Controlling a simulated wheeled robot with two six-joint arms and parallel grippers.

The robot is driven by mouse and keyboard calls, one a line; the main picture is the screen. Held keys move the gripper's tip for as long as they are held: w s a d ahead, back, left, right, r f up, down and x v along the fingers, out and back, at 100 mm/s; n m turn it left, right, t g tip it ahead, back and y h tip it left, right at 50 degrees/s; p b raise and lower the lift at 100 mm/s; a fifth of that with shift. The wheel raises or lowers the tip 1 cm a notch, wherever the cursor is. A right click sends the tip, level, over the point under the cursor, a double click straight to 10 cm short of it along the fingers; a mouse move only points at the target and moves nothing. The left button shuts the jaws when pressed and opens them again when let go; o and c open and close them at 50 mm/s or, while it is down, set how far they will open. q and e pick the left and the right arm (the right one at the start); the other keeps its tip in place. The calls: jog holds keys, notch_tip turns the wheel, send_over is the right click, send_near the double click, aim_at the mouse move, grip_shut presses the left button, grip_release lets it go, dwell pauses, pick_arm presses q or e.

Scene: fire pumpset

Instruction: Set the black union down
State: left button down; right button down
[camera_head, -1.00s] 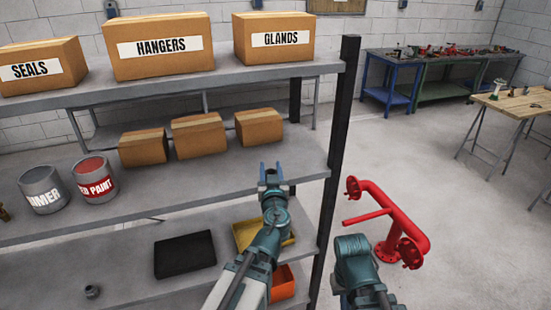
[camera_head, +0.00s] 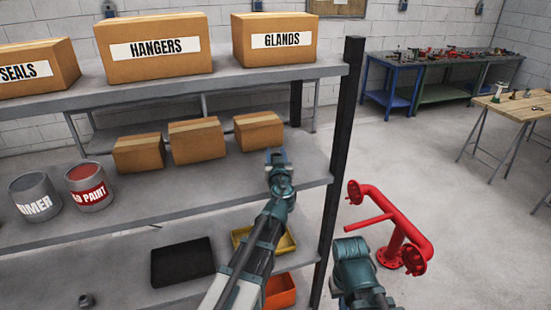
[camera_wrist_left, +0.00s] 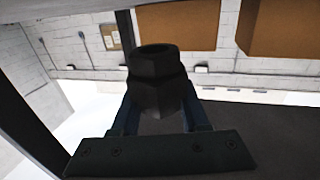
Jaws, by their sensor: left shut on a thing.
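The black union (camera_wrist_left: 157,82) is a dark hexagonal fitting with a round open top. In the left wrist view it sits between the two blue fingers of my left gripper (camera_wrist_left: 160,112), which is shut on it. In the head view my left gripper (camera_head: 276,157) is over the right end of the middle shelf (camera_head: 235,180), in front of the small boxes. The union is hard to make out there. I cannot tell whether it touches the shelf. My right arm shows at the lower right, but its gripper is not seen.
Small cardboard boxes (camera_head: 197,140) stand behind, and paint cans (camera_head: 88,187) stand left on the middle shelf. A black shelf post (camera_head: 338,160) is close on the right. Below are a black tray (camera_head: 182,262), a yellow bin (camera_head: 275,240) and a small grey fitting (camera_head: 86,300).

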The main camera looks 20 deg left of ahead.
pick_arm(q)
jog(key=shift+w, duration=0.3)
jog(key=x, duration=0.2)
jog(key=shift+w+d+f, duration=0.1)
jog(key=shift+w, duration=0.25)
jog(key=f+b, duration=0.3)
jog(key=shift+s+f, duration=0.1)
jog(key=shift+s, duration=0.15)
jog(key=shift+f+b, duration=0.15)
jog(key=shift+b, duration=0.25)
jog(key=shift+f, duration=0.15)
jog(key=shift+c, duration=2)
grip_release()
